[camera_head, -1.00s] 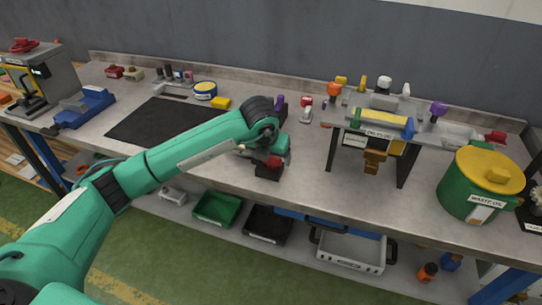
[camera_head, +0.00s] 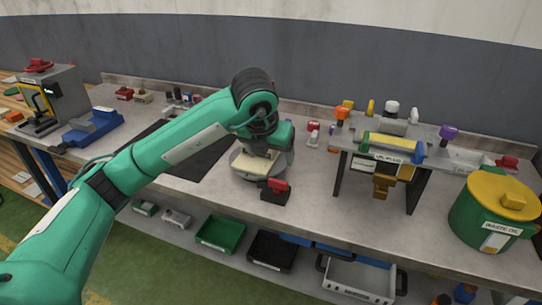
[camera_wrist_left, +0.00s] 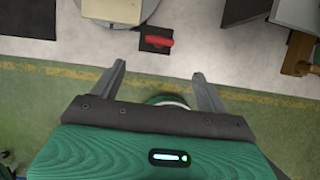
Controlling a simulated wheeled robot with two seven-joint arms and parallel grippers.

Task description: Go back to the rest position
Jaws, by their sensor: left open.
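My left arm comes in from the left in the head view, with its wrist raised over the middle of the bench. In the left wrist view my left gripper (camera_wrist_left: 159,70) has its two fingers wide apart, with nothing between them. In the head view the fingers are hard to make out behind the wrist. A round grey turntable with a cream piece on top (camera_head: 255,164) stands just below the wrist. A red-handled piece on a black base (camera_head: 276,190) stands in front of it; it also shows in the left wrist view (camera_wrist_left: 157,41). My right gripper is not in view.
A metal stand with a yellow-blue cylinder (camera_head: 393,144) and a green waste bin with yellow lid (camera_head: 487,208) stand to the right. A blue fixture (camera_head: 92,125) and a grey machine (camera_head: 58,95) are at the left. Bins, including a green one (camera_head: 220,233), sit below.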

